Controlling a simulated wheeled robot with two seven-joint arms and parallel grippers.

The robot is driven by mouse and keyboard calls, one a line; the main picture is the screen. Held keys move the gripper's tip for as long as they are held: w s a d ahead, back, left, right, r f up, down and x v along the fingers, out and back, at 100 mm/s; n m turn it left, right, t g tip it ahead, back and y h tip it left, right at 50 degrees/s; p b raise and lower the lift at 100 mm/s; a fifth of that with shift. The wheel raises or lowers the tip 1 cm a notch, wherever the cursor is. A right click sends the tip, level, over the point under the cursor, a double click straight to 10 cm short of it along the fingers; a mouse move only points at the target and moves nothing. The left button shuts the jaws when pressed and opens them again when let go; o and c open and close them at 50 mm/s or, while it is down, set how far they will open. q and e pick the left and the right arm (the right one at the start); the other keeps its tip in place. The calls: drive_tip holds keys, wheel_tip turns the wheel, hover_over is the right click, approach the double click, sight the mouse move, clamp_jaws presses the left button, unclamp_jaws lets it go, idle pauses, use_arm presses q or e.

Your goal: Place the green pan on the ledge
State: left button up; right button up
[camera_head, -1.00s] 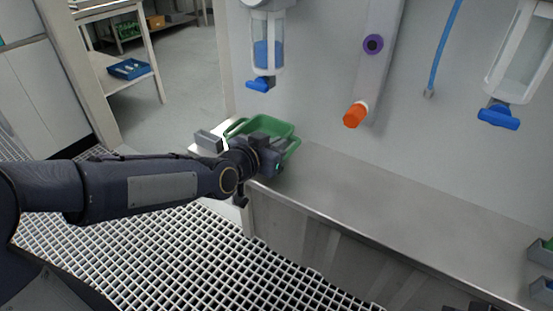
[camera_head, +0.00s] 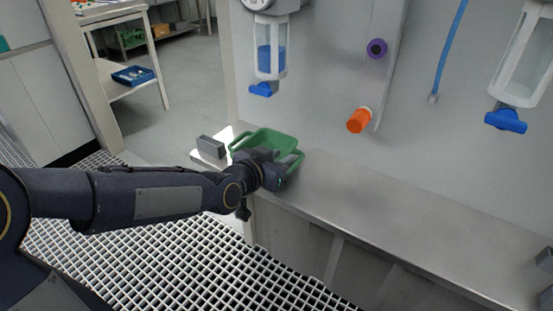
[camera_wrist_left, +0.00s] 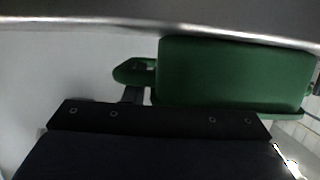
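The green pan (camera_head: 268,139) is a shallow tray with side handles, at the left end of the grey metal ledge (camera_head: 375,205). I cannot tell whether its underside touches the ledge. My left gripper (camera_head: 268,172) is at the pan's near side and hides part of it. In the left wrist view the pan (camera_wrist_left: 235,75) fills the upper right, and its handle (camera_wrist_left: 135,72) meets a dark finger of my gripper, which looks shut on it. The fingertips are mostly hidden. My right gripper is out of view.
A small grey block (camera_head: 210,147) stands left of the pan. An orange knob (camera_head: 359,120) and a blue-handled vessel (camera_head: 268,60) hang on the wall above the ledge. The ledge is clear right of the pan, up to grey items (camera_head: 545,258) at the right edge.

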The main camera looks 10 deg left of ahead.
use_arm(q)
drive_tip(key=shift+r+p, duration=0.3)
drive_tip(key=shift+r, duration=0.05)
drive_tip(key=p+v, duration=0.2)
drive_tip(key=v, duration=1)
drive_tip(key=s+a+f+n+g, duration=0.2)
drive_tip(key=s+f+n+g, duration=0.1)
drive_tip(key=s, duration=0.6)
drive_tip(key=s+a+f+n+g+y, duration=0.1)
drive_tip(key=s+a+f+n+g, duration=0.1)
drive_tip(key=s+f+g, duration=0.3)
drive_tip(key=s, duration=0.4)
drive_tip(key=shift+f+n, duration=0.4)
wheel_tip(320, 180, up, 27)
drive_tip(key=p, duration=2.7)
drive_tip(key=shift+r, duration=0.2)
